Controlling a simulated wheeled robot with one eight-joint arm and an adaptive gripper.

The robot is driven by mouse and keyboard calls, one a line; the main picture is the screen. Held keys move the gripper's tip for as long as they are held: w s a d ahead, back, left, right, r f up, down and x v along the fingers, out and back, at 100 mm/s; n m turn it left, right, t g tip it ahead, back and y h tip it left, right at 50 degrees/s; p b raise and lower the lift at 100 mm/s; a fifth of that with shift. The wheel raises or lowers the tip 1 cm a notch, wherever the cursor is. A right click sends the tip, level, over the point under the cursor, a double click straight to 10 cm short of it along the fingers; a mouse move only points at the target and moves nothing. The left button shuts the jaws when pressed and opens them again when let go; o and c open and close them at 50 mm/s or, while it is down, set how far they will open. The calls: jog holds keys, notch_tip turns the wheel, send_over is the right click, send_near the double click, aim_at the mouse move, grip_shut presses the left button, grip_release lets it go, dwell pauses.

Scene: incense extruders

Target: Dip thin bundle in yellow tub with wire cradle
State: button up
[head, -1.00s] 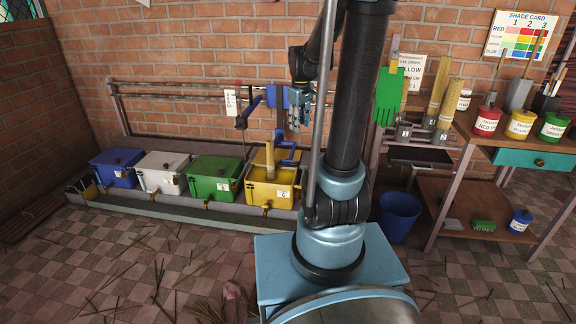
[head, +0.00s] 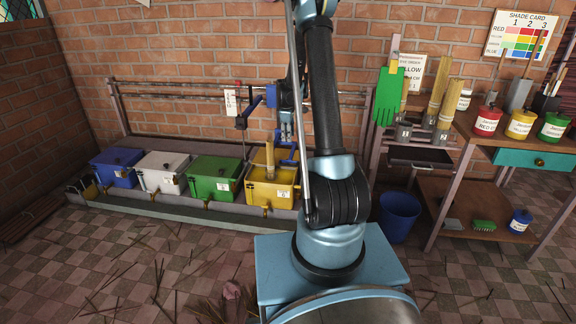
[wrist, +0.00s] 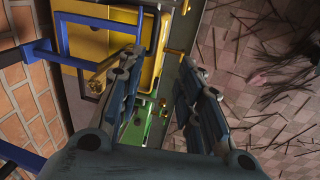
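The yellow tub (head: 283,192) stands at the right end of a row of tubs. A tan bundle (head: 269,157) stands upright at its opening. A blue bracket (head: 270,96), perhaps part of the wire cradle, rises behind the tub; its lower part is partly hidden. My gripper (head: 287,132) hangs above and behind the tub's right side, partly hidden by my arm. In the wrist view, my gripper (wrist: 160,65) is open, with a clear gap between its fingers. The yellow tub (wrist: 100,10) and a tan stick-like piece (wrist: 103,70), perhaps the bundle, lie beyond and left of the fingers.
Green (head: 211,182), white (head: 160,175) and blue (head: 115,168) tubs stand left along the ledge. Thicker bundles (head: 440,85) stand in a rack at right, near a green glove (head: 388,95). A blue bucket (head: 398,215) is on the floor. Loose sticks litter the floor.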

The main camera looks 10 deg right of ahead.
aim_at(288, 165)
jog(key=shift+n, duration=0.3)
jog(key=w+f, duration=0.1)
jog(key=f, duration=0.5)
jog(key=w+f, duration=0.2)
jog(key=f, duration=0.5)
jog(key=w+d+f, duration=0.1)
jog(key=w+f, duration=0.1)
jog(key=f, duration=0.4)
jog(key=shift+f, duration=0.3)
grip_shut()
